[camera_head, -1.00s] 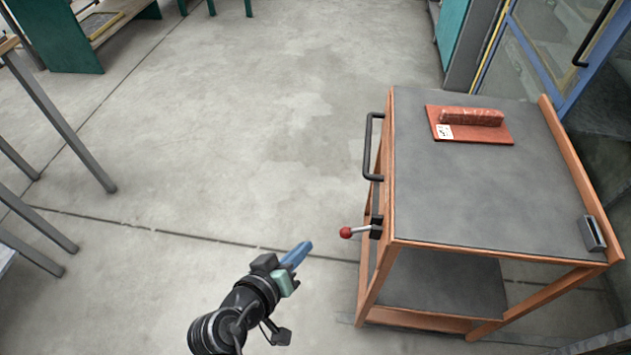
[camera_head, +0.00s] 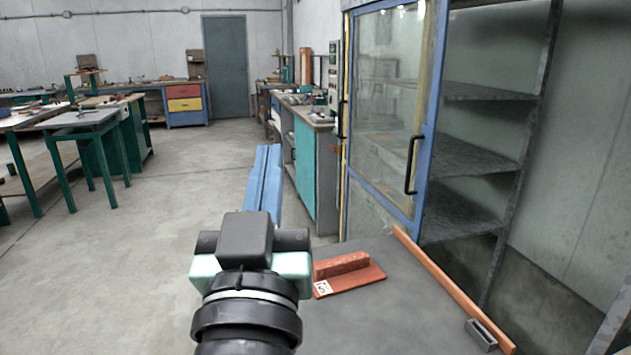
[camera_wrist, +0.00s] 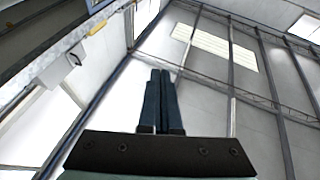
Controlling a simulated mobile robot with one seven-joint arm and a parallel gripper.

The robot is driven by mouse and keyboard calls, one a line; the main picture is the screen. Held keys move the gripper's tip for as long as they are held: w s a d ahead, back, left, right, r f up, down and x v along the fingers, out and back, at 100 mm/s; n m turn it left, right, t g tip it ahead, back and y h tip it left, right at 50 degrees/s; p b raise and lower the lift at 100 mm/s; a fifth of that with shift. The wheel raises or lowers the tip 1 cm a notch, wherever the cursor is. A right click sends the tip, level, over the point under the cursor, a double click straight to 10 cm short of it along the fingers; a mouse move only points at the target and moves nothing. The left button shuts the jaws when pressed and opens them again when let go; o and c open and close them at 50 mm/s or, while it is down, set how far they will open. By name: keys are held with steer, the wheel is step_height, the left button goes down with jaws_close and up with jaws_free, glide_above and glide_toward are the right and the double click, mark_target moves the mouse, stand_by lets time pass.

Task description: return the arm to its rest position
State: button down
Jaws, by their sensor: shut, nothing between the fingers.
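My gripper (camera_head: 263,180) stands out in front of the head camera, above the left part of the cart. Its blue fingers are together and hold nothing. In the wrist view my gripper (camera_wrist: 161,98) points up toward the ceiling and upper walls, with its two dark fingers side by side. My forearm and wrist hide part of the cart.
A cart (camera_head: 400,268) with a grey top and wooden rim stands close below. A red block on a red board (camera_head: 348,275) lies on it. A glass-doored cabinet (camera_head: 385,110) stands behind, right. Workbenches (camera_head: 85,125) stand left. The floor (camera_head: 150,250) at left is clear.

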steer(key=s+d+r+t+p, duration=0.1)
steer(key=s+d+r+t, duration=0.1)
steer(key=s+r, duration=0.45)
steer(key=s+d+r+t+p, duration=0.2)
steer(key=s+d+r+t, duration=0.15)
steer(key=r, duration=0.65)
step_height(320, 180, up, 11)
steer(key=a+p, duration=0.1)
steer(key=p, duration=1)
steer(key=shift+w+r+m+g, duration=0.2)
steer(key=shift+m+g, duration=0.2)
steer(key=shift+g, duration=0.05)
